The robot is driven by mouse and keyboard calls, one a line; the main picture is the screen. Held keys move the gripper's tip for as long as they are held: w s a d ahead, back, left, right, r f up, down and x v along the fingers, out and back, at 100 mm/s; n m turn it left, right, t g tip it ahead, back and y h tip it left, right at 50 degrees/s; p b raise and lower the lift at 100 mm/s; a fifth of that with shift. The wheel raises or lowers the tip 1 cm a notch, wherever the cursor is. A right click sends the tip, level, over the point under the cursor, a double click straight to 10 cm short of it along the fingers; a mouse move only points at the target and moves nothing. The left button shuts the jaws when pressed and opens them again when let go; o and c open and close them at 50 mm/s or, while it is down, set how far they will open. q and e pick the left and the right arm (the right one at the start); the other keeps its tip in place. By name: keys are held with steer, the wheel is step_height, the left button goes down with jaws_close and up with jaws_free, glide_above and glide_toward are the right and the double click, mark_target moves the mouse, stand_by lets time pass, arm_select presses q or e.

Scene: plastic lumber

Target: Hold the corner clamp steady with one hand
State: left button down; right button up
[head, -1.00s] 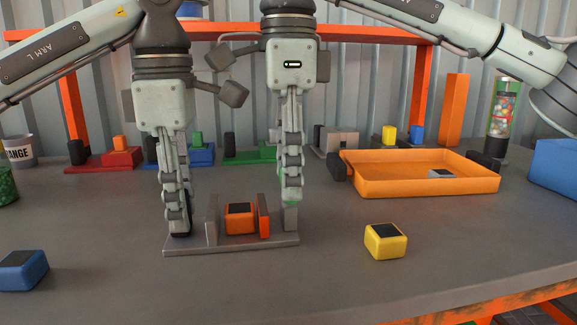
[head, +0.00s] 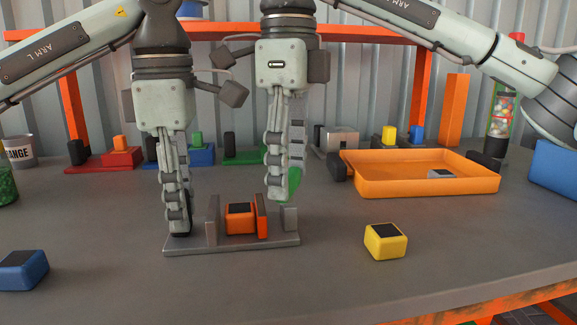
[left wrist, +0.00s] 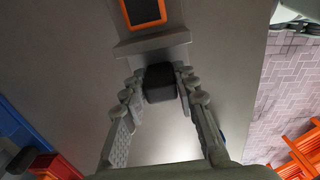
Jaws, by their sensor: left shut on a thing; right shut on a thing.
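The corner clamp (head: 230,246) is a grey base plate on the table with a grey upright at left and a small grey post at right. An orange block with a dark top (head: 240,220) sits between the upright and an orange plate (head: 262,216). My left gripper (head: 177,232) is shut on the clamp's dark knob at its left end. In the left wrist view the black knob (left wrist: 160,82) is between the fingers. My right gripper (head: 280,196) is shut on a green piece (head: 294,187), mostly hidden by the fingers, near the clamp's right end.
An orange tray (head: 425,188) with a grey block inside stands behind at right. A yellow block (head: 386,241) lies right of the clamp and a blue block (head: 22,270) at far left. Coloured fixtures line the back. The front middle of the table is clear.

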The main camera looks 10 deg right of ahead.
steer(key=o, duration=1.2)
steer(key=shift+c, duration=0.2)
step_height(320, 180, up, 12)
